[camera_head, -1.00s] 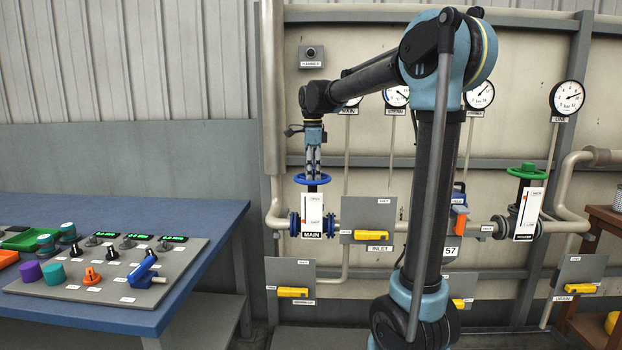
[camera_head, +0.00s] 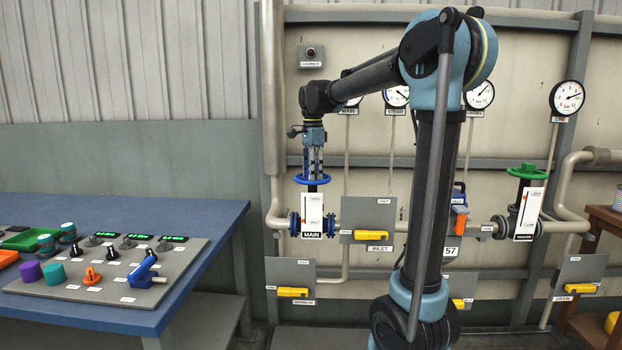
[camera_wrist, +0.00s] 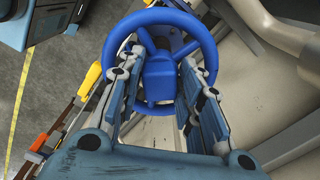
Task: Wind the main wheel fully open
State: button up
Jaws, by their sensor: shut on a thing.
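The blue main wheel (camera_head: 312,180) sits level on top of the valve marked MAIN at the left of the pipe wall. Its rim, spokes and square hub fill the upper middle of the wrist view (camera_wrist: 212,38). My gripper (camera_head: 313,170) points straight down onto the wheel from above. In the wrist view my gripper's two fingers (camera_wrist: 161,82) reach inside the rim, one on each side of the blue hub, and are shut on it. A white indicator plate (camera_head: 312,214) hangs below the wheel; its small lettering is too small to read.
A grey INLET panel with a yellow handle (camera_head: 371,235) is just right of the valve. A green wheel (camera_head: 528,171) stands farther right. Gauges (camera_head: 397,96) line the wall above. A blue table (camera_head: 215,215) with a control board is at left.

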jog(key=n, duration=0.6)
jog(key=shift+w, duration=0.1)
jog(key=n, duration=0.5)
jog(key=shift+n, duration=0.4)
jog(key=n, duration=0.4)
jog(key=shift+n, duration=0.4)
jog(key=shift+n, duration=0.9)
jog(key=n, duration=1.2)
jog(key=shift+n, duration=0.4)
jog(key=n, duration=0.5)
